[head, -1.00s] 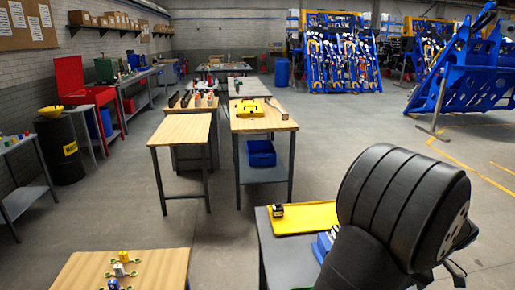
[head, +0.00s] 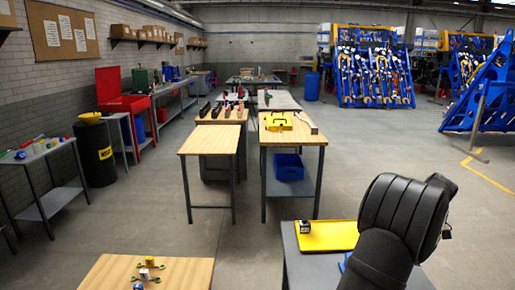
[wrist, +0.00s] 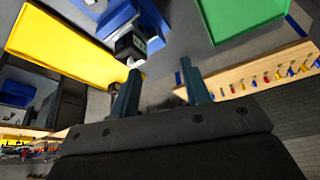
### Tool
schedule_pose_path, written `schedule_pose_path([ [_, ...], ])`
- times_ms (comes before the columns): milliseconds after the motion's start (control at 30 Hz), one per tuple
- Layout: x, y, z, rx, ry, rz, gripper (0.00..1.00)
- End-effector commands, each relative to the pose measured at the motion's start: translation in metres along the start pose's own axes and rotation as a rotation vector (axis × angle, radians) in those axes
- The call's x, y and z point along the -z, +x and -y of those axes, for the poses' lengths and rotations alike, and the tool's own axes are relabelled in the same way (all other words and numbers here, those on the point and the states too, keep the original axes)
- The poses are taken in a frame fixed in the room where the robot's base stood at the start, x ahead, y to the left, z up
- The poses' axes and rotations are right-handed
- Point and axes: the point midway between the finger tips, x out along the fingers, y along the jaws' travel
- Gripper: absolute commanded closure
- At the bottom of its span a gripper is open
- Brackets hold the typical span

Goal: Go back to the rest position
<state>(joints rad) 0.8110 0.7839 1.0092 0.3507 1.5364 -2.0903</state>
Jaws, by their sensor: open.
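My gripper (wrist: 160,66) shows in the wrist view with its two dark fingers apart and nothing between them. It hangs over a grey table top; its left finger overlaps a yellow tray's corner in the picture, and I cannot tell whether they touch. In the head view my black arm rises at the lower right and hides the fingers. The yellow tray (head: 326,238) lies on the grey table left of my arm.
A wooden table (head: 205,272) with small parts stands front left. Open floor (head: 390,150) lies beyond my arm.

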Motion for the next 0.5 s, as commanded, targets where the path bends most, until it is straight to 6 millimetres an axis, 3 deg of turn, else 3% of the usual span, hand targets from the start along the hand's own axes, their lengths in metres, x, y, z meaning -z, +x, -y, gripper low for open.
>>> schedule_pose_path([
  [400,0.053,0.008,-0.058,0.030,-0.069,0.002,0.57],
  [500,0.046,0.021,-0.056,0.032,-0.063,0.001,0.57],
])
